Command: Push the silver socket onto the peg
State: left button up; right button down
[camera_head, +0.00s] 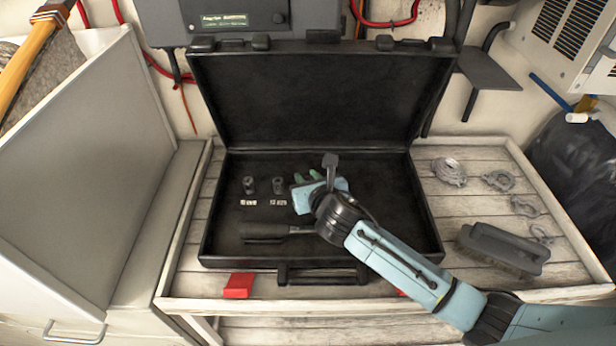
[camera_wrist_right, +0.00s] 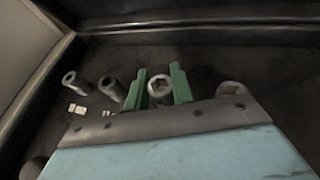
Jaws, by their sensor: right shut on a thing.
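The silver socket (camera_wrist_right: 159,88) sits between the two green fingers of my right gripper (camera_wrist_right: 158,92) in the right wrist view, its open end facing the camera. My right gripper (camera_head: 306,178) is shut on it, inside the open black case (camera_head: 228,215). In the head view the gripper and arm cover the held socket. No peg can be made out under it, so I cannot tell whether the socket is on or above one. My left gripper is in neither view.
Two other sockets (camera_head: 249,184) (camera_head: 278,184) stand left of the gripper, with small white labels before them. Another socket (camera_wrist_right: 232,88) is to the right in the wrist view. A dark-handled tool (camera_head: 275,231) lies in front. The case's raised lid (camera_head: 320,100) stands behind.

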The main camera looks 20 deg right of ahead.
jog(key=c, duration=1.1)
grip_release()
jog(key=p+v, duration=0.2)
jog(key=v, duration=1.1)
jog(key=shift+s+r, duration=0.1)
jog(key=shift+s, duration=0.05)
